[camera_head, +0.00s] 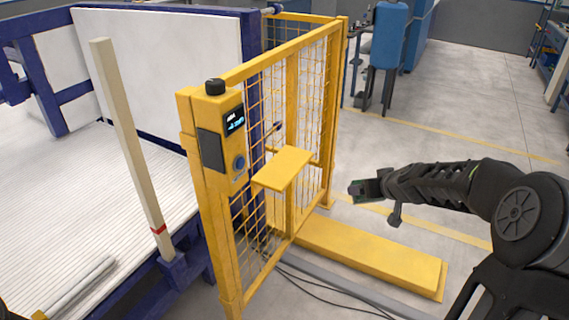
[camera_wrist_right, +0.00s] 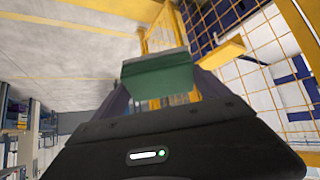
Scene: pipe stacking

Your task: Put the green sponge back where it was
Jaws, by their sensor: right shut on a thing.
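The green sponge (camera_wrist_right: 158,77) is held between the fingers of my right gripper, filling the gap in the right wrist view. In the head view my right gripper (camera_head: 362,190) reaches in from the right and hangs in the air to the right of the yellow mesh fence. Only a small dark green edge of the sponge shows there. A small yellow shelf (camera_head: 283,168) sticks out from the fence, to the left of the gripper and apart from it. Its top is bare. The shelf also shows in the right wrist view (camera_wrist_right: 222,53).
The yellow mesh fence (camera_head: 307,110) carries a control box (camera_head: 233,122) with a screen. A yellow floor beam (camera_head: 370,258) lies below my right gripper. A wooden post (camera_head: 128,140) and a ribbed white bed (camera_head: 60,200) are at left. Open floor lies behind the arm.

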